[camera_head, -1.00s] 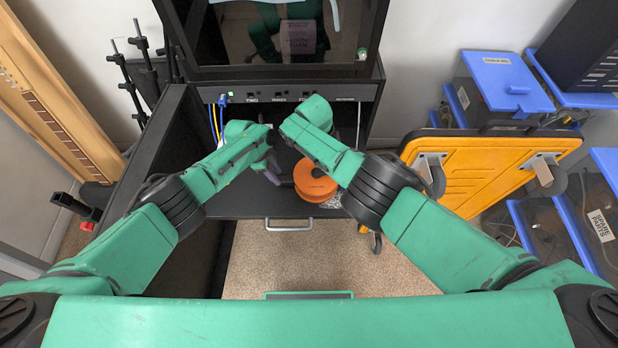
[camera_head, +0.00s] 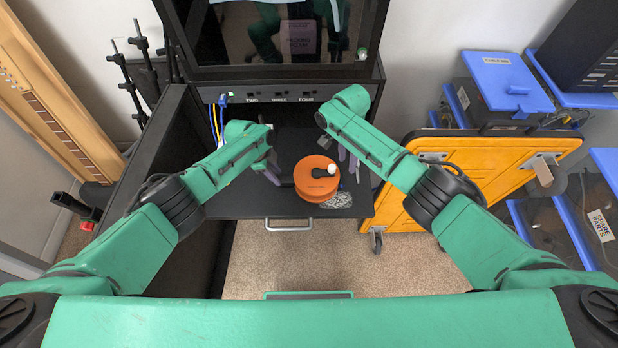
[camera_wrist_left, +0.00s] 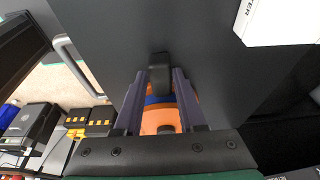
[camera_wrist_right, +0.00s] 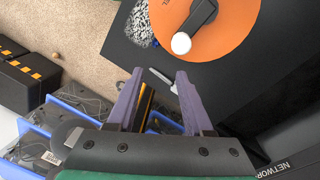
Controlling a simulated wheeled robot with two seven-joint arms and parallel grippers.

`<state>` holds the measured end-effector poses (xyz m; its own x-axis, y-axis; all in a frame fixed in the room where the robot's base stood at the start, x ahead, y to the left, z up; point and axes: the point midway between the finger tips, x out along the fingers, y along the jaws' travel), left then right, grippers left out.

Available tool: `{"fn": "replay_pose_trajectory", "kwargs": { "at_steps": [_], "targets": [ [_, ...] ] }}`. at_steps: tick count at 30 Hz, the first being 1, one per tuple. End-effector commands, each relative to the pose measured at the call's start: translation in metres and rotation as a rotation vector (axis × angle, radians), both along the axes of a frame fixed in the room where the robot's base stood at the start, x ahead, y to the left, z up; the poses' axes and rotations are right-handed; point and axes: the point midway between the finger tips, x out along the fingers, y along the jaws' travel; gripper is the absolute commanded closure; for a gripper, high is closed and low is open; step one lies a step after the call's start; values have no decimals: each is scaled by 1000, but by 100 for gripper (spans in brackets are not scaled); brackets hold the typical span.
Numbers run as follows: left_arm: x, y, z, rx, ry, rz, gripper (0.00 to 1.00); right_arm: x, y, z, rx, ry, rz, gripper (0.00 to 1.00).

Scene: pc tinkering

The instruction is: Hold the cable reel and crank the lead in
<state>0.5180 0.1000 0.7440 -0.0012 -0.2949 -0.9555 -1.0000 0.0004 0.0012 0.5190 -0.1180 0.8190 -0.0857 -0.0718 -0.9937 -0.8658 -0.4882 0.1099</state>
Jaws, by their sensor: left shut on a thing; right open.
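The orange cable reel (camera_head: 311,187) sits on the black shelf in the head view. Its crank, a black arm with a white knob (camera_head: 332,168), lies on top, and shows large in the right wrist view (camera_wrist_right: 181,43). A speckled grey-white heap of lead (camera_head: 341,199) lies at the reel's front right, also in the right wrist view (camera_wrist_right: 148,22). My left gripper (camera_head: 277,171) is at the reel's left, shut on a black part of it (camera_wrist_left: 159,72). My right gripper (camera_wrist_right: 160,90) is open and empty, to the right of the reel and apart from it.
The black shelf (camera_head: 250,205) has a front handle (camera_head: 288,226). A dark cabinet with numbered ports (camera_head: 280,94) stands behind. Blue and yellow cables (camera_head: 213,122) hang at the left. A yellow cart (camera_head: 470,165) and blue-lidded bins (camera_head: 505,80) stand at the right.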

Motion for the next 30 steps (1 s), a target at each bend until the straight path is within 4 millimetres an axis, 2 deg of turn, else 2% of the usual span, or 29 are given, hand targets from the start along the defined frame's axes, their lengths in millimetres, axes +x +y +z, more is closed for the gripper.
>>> {"fn": "replay_pose_trajectory", "kwargs": {
  "at_steps": [2,3,6,11,14,24,30],
  "targets": [
    [0,-1,0,-2,-1,0,100,-1,-17,12,38,-2,173,49],
    [0,-1,0,-2,-1,0,100,-2,-12,21,57,-9,264,49],
    [0,-1,0,-2,-1,0,100,-1,22,43,81,-42,421,49],
    [0,-1,0,-2,-1,0,100,-2,41,55,93,-63,532,49],
    [0,-1,0,-2,-1,0,100,-2,42,48,92,-62,536,49],
    [1,-1,1,-2,-1,0,100,-3,42,-4,93,-61,532,49],
    [0,-1,0,-2,-1,0,100,-2,42,-13,92,-64,533,49]
  ]
}}
